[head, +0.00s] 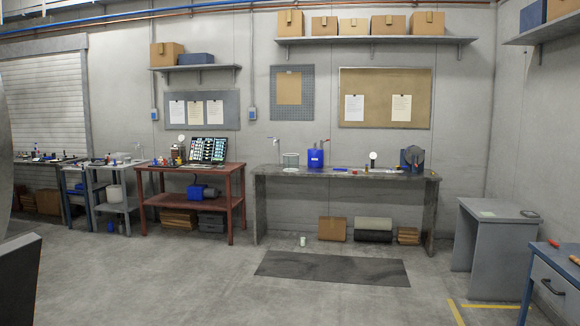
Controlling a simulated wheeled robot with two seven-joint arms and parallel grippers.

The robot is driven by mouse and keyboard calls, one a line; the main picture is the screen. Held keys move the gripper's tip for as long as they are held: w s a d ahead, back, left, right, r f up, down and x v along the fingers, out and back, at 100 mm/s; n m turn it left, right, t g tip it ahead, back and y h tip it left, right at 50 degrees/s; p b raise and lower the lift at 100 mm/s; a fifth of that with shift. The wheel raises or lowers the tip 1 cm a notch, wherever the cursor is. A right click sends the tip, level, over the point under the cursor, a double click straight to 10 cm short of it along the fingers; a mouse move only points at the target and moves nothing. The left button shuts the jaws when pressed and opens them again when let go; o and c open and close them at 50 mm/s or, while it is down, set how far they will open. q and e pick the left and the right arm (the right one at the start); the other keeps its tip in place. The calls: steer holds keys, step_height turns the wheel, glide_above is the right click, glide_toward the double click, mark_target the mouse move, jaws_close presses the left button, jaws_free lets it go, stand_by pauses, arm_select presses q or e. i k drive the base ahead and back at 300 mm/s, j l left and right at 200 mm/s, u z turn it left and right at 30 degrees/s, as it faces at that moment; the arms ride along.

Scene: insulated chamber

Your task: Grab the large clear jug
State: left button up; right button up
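A small-looking clear, pale container (290,160), which may be the large clear jug, stands upright at the left part of the long grey workbench (345,172) by the back wall. It is too far off to make out its handle or contents. A blue container (315,158) with a thin spout or handle stands just right of it. Neither of my grippers shows in the head view.
A dark mat (332,268) lies on the floor before the bench. A small white object (302,241) is on the floor behind it. A red table (190,172) stands left, a grey table (494,232) and blue desk (555,280) right. The middle floor is clear.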

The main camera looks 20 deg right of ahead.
mark_target(291, 161)
steer(key=i+l+z, duration=0.25)
steer(key=i, duration=0.15)
steer(key=i+l+z, duration=0.25)
steer(key=i, duration=0.15)
steer(key=i+z, duration=0.5)
steer(key=i, duration=1.75)
steer(key=i+j, duration=0.1)
steer(key=i, duration=5.05)
steer(key=i+z, duration=0.2)
steer(key=i, duration=0.35)
